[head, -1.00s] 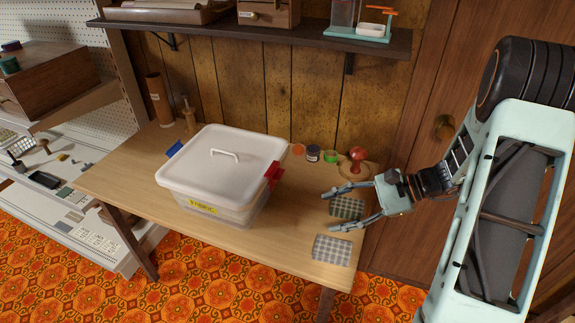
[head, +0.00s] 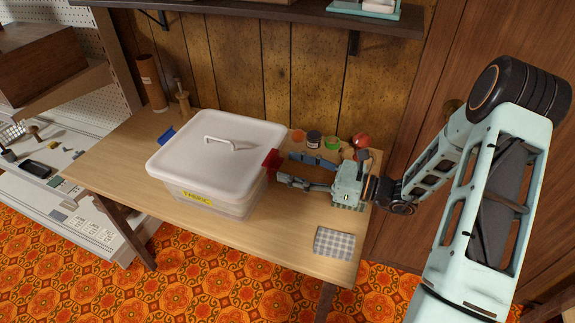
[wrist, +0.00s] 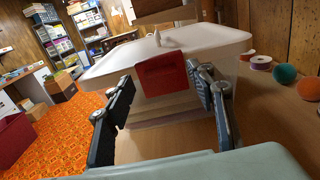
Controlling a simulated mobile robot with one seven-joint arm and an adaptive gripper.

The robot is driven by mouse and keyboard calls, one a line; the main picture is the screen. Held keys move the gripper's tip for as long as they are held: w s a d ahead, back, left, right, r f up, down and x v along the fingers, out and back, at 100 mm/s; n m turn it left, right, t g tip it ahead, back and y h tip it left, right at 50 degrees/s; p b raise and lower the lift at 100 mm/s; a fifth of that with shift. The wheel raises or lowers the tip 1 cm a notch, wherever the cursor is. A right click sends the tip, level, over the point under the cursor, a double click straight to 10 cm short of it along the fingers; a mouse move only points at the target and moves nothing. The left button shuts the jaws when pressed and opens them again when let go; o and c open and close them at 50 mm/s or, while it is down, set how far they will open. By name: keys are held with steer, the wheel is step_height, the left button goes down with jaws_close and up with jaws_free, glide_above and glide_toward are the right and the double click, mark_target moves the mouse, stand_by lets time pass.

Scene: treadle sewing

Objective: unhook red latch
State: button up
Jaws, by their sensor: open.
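The red latch (head: 272,163) is on the right side of a lidded plastic box (head: 208,203) with a white lid (head: 215,150). In the wrist view the red latch (wrist: 165,75) is a flat red plate, hanging over the box side from the lid edge. My gripper (head: 292,169) is open, just right of the latch, with its fingers pointing at it. In the wrist view one finger is on each side of the latch, with gaps visible. Whether the fingertips touch it I cannot tell. A blue latch (head: 166,136) is on the box's left side.
A grey checked cloth (head: 334,242) lies near the front right of the table (head: 270,245). The table's front strip is clear.

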steer(key=shift+x, duration=0.9)
steer(key=shift+c, duration=0.5)
steer(key=c, duration=1.1)
steer(key=shift+o, duration=0.2)
steer(key=shift+d+f+y+b, duration=0.25)
steer(key=shift+f+y+b, duration=0.3)
steer(key=shift+b, duration=0.65)
steer(key=shift+s+d+f+t+y+b, duration=0.1)
steer(key=shift+d+f+t+y+b, duration=0.1)
steer(key=shift+t+y+b, duration=0.35)
steer(key=shift+r+b, duration=0.1)
steer(key=shift+b, duration=0.3)
steer(key=o, duration=1.2)
steer(key=shift+c, duration=0.2)
